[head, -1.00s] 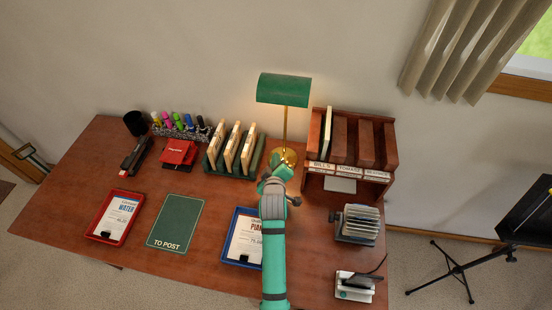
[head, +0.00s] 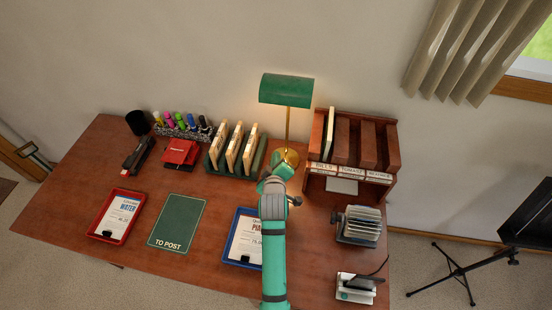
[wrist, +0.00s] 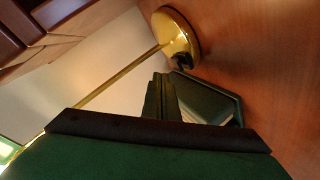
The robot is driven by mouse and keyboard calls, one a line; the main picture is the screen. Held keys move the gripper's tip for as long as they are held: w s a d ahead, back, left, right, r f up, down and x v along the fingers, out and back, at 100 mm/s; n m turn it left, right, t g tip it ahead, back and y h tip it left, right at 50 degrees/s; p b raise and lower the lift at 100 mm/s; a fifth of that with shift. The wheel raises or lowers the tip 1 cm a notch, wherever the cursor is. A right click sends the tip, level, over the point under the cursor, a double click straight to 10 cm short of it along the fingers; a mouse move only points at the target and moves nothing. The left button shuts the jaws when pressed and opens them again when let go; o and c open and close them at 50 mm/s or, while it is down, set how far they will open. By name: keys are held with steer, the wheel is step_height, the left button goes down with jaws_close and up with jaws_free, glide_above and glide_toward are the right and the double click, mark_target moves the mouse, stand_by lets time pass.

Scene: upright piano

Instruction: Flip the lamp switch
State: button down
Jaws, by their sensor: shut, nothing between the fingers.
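The desk lamp has a green shade (head: 287,90), a thin brass stem and a round brass base (head: 291,156) on the desk. The wall beside the shade has a warm glow. In the wrist view the brass base (wrist: 177,32) is at the top, with a small black switch (wrist: 183,61) on its near edge. My gripper (head: 275,168) is just in front of the base in the head view, partly covering it; the switch cannot be made out there. In the wrist view my shut, empty fingers (wrist: 160,80) point toward the base, apart from the switch in the picture.
A green file rack (head: 235,152) stands left of the lamp and a wooden sorter (head: 350,190) stands right. A blue tray (head: 232,255) lies by my arm. A metal slotted holder (head: 358,226) is at the right.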

steer(key=shift+s+r, duration=0.15)
steer(key=shift+r, duration=0.25)
steer(key=shift+s+r, duration=0.4)
steer(key=shift+r, duration=0.5)
steer(key=shift+s+r, duration=0.4)
steer(key=shift+r, duration=0.45)
